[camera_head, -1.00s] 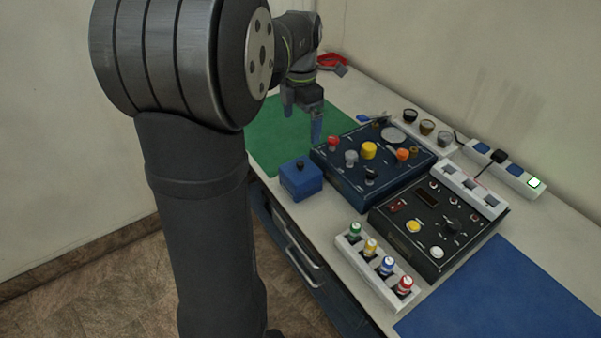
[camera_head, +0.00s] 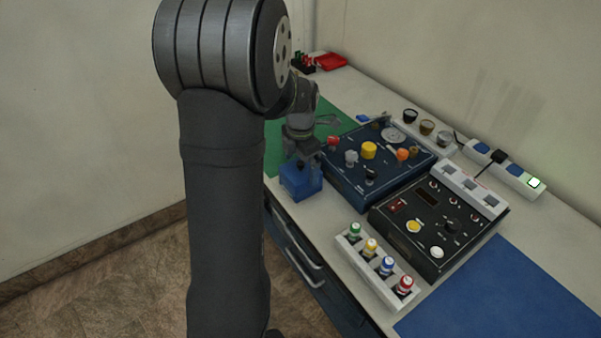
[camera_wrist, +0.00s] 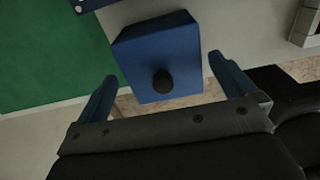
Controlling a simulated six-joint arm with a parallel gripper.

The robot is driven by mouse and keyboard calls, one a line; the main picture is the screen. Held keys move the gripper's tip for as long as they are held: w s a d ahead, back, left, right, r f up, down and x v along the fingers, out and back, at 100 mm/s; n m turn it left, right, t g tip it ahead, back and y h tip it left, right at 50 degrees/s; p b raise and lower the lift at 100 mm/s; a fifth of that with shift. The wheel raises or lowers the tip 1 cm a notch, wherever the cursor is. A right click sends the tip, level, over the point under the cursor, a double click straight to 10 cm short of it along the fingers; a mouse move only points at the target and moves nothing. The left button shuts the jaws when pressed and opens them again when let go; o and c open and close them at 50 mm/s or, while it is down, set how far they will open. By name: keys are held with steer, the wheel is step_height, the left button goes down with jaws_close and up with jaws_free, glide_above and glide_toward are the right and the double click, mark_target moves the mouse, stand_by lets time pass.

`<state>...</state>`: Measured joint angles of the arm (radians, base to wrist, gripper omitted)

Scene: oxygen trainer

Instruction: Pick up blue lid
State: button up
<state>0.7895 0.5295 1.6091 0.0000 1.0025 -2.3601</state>
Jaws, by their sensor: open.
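The blue lid (camera_head: 301,179) is on top of a small blue box at the table's front edge, left of the blue panel. In the wrist view the blue lid (camera_wrist: 158,50) shows as a blue square with a round black knob (camera_wrist: 163,80). My gripper (camera_wrist: 168,88) is open and empty, with one blue finger on each side of the lid's near part. In the head view my gripper (camera_head: 301,160) is just above the lid and hides part of it. I cannot tell whether the fingers touch the lid.
A blue control panel (camera_head: 345,188) stands right beside the box. A black panel (camera_head: 432,262) and a white rack (camera_head: 345,248) with several coloured-cap bottles are nearer. A green mat (camera_head: 340,119) lies behind. A red tray (camera_head: 331,61) is at the far end.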

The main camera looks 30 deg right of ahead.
mark_target(300, 171)
step_height(300, 171, down, 4)
steer(key=shift+s+a+r, duration=0.1)
steer(key=shift+r, duration=0.15)
steer(key=c, duration=0.9)
steer(key=shift+r, duration=0.1)
